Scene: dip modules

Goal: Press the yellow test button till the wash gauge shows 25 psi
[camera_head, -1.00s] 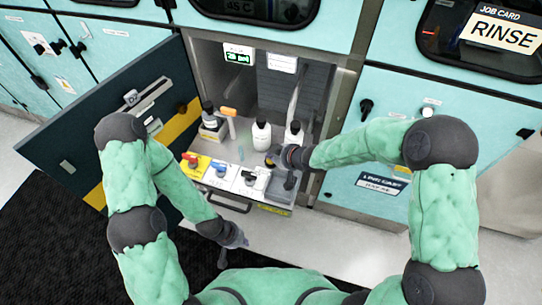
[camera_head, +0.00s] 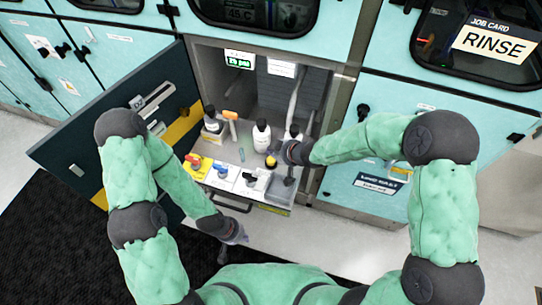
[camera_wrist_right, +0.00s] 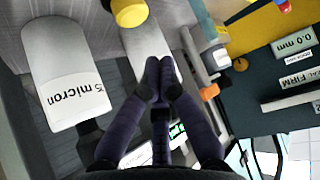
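The yellow test button (camera_head: 271,161) stands in the open cabinet, in front of the white bottles. It also shows at the top edge of the right wrist view (camera_wrist_right: 130,12). The wash gauge (camera_head: 238,60) at the cabinet's upper left reads 25 psi in green. My right gripper (camera_head: 285,153) is just right of the button in the head view. In the right wrist view its fingertips (camera_wrist_right: 160,68) are together and empty, apart from the button in the picture. My left gripper (camera_head: 236,234) hangs low in front of the cabinet; its finger opening is unclear.
White bottles (camera_head: 261,137) stand behind the button; one (camera_wrist_right: 65,90) reads "micron" in the right wrist view. Red, blue and black knobs (camera_head: 221,172) sit on the front panels. The open dark door (camera_head: 110,115) is at left. A RINSE card (camera_head: 494,43) is at upper right.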

